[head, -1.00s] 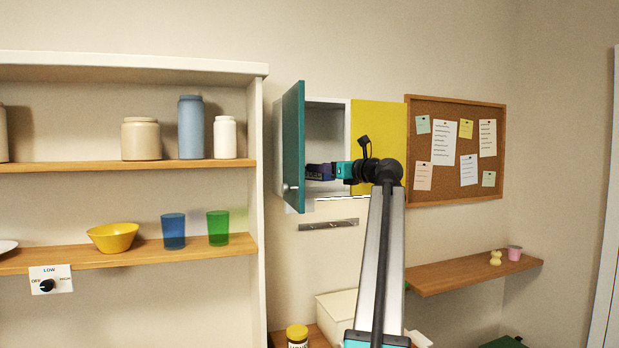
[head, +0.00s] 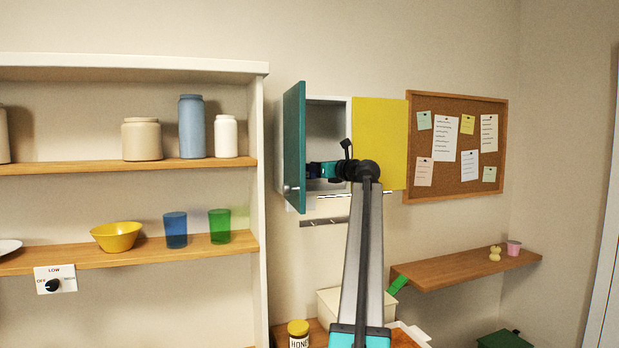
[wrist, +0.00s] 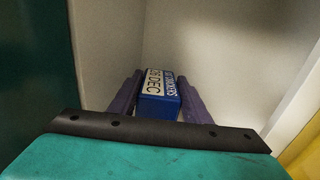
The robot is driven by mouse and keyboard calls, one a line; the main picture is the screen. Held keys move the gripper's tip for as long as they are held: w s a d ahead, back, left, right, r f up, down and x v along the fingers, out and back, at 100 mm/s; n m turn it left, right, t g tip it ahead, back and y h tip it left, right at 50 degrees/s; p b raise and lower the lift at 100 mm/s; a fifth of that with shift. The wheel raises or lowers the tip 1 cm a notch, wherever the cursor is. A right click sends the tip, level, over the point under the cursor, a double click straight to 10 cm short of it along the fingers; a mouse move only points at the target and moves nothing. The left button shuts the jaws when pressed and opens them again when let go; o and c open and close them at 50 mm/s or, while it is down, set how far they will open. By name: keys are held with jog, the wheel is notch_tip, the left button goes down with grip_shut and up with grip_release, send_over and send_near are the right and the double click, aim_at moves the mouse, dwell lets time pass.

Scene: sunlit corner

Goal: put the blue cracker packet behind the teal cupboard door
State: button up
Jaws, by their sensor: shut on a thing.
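The blue cracker packet (wrist: 160,93) sits between the two purple fingers of my gripper (wrist: 158,100) in the wrist view, its printed label facing up. My gripper (head: 315,170) is shut on it and reaches into the open left compartment of the wall cupboard (head: 325,122). In the head view the packet is mostly hidden by the door and gripper. The teal cupboard door (head: 294,148) stands swung open on the left; it also shows as a dark panel in the wrist view (wrist: 35,65). I cannot tell whether the packet touches the compartment floor.
A yellow door (head: 380,140) covers the cupboard's right side. The white compartment wall (wrist: 105,50) is close on the left. A shelf unit (head: 262,230) with jars and cups stands left. A honey jar (head: 298,335) and a white box (head: 328,303) are below.

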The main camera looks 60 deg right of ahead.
aim_at(310, 176)
jog(key=shift+a+f+p, duration=0.1)
jog(key=shift+f+p, duration=0.8)
jog(key=shift+f, duration=0.8)
jog(key=shift+f, duration=0.1)
jog(key=o, duration=1.1)
jog(key=shift+o, duration=0.2)
jog(key=b+v, duration=0.4)
jog(key=v, duration=0.8)
jog(key=shift+s, duration=0.1)
